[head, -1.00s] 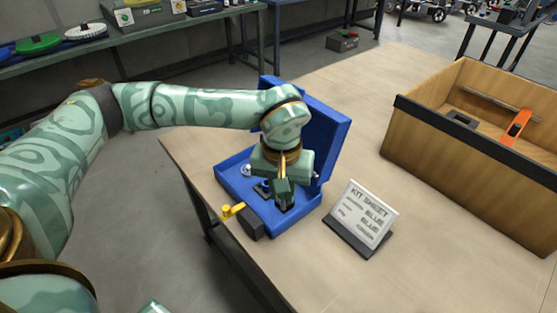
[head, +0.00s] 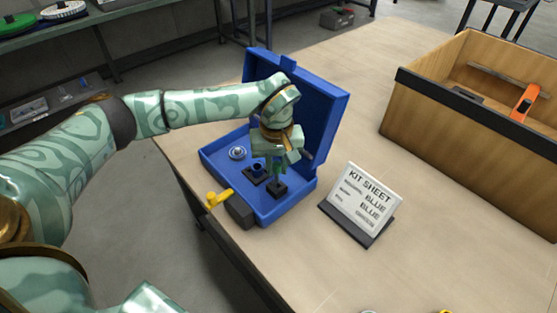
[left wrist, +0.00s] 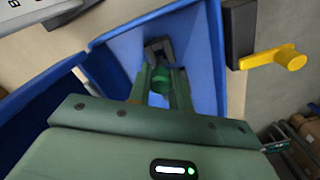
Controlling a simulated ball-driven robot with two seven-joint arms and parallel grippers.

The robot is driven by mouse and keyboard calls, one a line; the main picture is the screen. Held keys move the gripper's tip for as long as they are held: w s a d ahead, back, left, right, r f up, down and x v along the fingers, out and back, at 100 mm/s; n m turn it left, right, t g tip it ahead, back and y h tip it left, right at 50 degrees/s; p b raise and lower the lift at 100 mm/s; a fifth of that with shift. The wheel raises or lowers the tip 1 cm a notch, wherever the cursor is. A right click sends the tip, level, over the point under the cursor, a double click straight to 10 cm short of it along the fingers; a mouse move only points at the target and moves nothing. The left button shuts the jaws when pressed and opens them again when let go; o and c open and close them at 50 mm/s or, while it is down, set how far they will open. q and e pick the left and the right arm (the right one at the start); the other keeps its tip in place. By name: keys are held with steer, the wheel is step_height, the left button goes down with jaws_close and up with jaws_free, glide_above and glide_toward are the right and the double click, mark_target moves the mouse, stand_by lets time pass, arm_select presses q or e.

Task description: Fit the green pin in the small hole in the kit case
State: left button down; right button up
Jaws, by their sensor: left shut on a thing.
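The blue kit case (head: 232,180) stands open on the table, its lid raised at the back. In it are a black holder with a blue piece (head: 255,172), a silver round part (head: 237,153) and a small black block (head: 277,190). My left gripper (head: 275,168) points down just above this block. In the left wrist view the gripper (left wrist: 160,88) is shut on the green pin (left wrist: 161,76), with the dark block (left wrist: 158,47) just beyond it. I cannot tell whether the pin touches the block; its hole is hidden. My right gripper is not in view.
A kit sheet stand (head: 362,203) is right of the case. A dark block with a yellow lever (head: 217,198) is at the case's front left. A wooden box (head: 440,120) stands at the right. The table between box and sheet is clear.

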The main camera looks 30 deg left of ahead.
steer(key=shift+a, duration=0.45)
arm_select(q)
steer(key=shift+p, duration=0.3)
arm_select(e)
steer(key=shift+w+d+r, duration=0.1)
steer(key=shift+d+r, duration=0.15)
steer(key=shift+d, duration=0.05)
arm_select(q)
steer(key=shift+p, duration=0.35)
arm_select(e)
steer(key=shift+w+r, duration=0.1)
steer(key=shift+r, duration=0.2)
arm_select(q)
steer(key=shift+s+f, duration=0.1)
steer(key=shift+f, duration=0.2)
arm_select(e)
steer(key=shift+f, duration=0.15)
